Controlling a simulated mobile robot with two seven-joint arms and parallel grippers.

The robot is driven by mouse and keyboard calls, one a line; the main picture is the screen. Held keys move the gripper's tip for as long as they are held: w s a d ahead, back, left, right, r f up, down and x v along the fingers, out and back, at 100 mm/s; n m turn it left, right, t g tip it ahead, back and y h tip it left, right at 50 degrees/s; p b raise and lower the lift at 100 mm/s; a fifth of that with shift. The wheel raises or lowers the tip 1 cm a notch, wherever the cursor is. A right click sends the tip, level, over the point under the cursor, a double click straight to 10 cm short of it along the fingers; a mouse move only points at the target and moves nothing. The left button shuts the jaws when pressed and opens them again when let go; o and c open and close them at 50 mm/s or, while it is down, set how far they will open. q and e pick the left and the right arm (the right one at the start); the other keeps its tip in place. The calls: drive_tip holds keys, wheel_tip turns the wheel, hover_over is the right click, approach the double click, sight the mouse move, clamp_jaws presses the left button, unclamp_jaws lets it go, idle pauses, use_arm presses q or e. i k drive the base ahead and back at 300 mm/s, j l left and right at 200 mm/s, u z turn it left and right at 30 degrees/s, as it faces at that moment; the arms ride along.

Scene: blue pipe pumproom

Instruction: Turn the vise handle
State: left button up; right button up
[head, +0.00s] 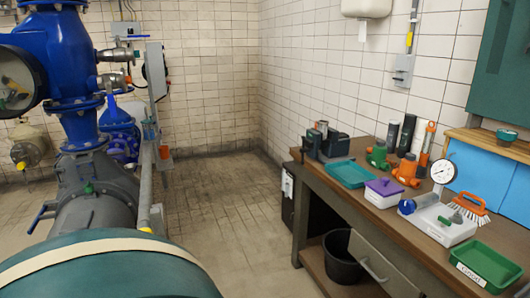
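A dark grey vise (327,143) stands at the far left end of the workbench (352,191). It is small in the view. I cannot clearly make out its handle or which way the handle points. Neither of my grippers shows in the head view, so nothing is seen touching the vise.
On the bench beside the vise are a teal tray (349,174), green and orange fittings, a purple-lidded box (383,193), a gauge (442,172), a brush (470,207) and a green bin (488,265). Blue pipework (62,50) fills the left. Tiled floor (222,200) between is clear.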

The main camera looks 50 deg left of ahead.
sight(303, 150)
drive_tip(key=u, duration=1.45)
drive_tip(key=i+j, duration=0.4)
drive_tip(key=i, duration=0.2)
drive_tip(key=l+z, duration=0.05)
